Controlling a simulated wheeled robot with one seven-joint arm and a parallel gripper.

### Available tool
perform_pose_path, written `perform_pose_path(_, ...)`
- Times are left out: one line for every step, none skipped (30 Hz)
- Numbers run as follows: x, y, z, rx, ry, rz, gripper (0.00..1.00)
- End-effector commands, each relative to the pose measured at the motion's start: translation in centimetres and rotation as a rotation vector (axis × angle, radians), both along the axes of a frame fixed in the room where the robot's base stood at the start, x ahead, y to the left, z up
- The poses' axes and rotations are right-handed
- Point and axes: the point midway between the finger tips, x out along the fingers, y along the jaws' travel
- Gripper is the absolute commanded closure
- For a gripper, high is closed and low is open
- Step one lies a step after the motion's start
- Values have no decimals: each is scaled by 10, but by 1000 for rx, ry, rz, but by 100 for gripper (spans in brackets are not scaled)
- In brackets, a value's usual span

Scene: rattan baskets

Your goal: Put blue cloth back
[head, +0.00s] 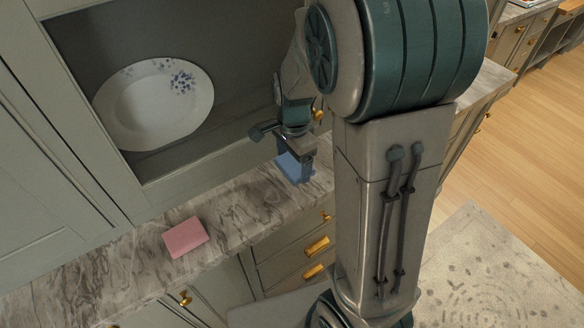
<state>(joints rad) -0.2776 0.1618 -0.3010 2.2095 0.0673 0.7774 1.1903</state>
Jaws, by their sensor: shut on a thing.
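The blue cloth (292,168) is in the head view near the middle, at the back of the marble counter. My gripper (293,150) is right above it, its jaws shut on the cloth's upper part. The cloth hangs below the jaws, close to the counter top. I cannot tell whether its lower edge touches the counter. My own arm hides part of the area to the right of it.
A pink cloth (186,237) lies flat on the marble counter (120,268) to the left. A white plate with blue flowers (153,105) leans in the open cabinet niche above. Drawers with brass handles (317,246) are below the counter. The counter between the cloths is clear.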

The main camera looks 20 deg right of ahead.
Motion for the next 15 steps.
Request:
perform_pose_path(2, 2, -1, 0, 0, 0, 40)
perform_pose_path(3, 2, -2, 0, 0, 0, 40)
perform_pose_path(4, 2, -4, 1, 1, 0, 40)
perform_pose_path(4, 3, -6, 0, 2, 0, 40)
perform_pose_path(4, 3, -10, 0, 3, 0, 40)
perform_pose_path(3, 2, -16, 0, 4, 0, 40)
perform_pose_path(3, 2, -21, -1, 5, 0, 40)
perform_pose_path(3, 2, -26, -1, 6, -1, 40)
perform_pose_path(3, 2, -31, 0, 4, 0, 40)
perform_pose_path(3, 3, -34, 1, 3, 0, 40)
perform_pose_path(3, 3, -37, 1, 4, 1, 40)
perform_pose_path(3, 3, -40, 0, 2, 1, 40)
perform_pose_path(3, 3, -42, 1, 1, 1, 40)
perform_pose_path(3, 2, -43, 1, 1, 1, 40)
perform_pose_path(3, 3, -43, 1, 0, 1, 40)
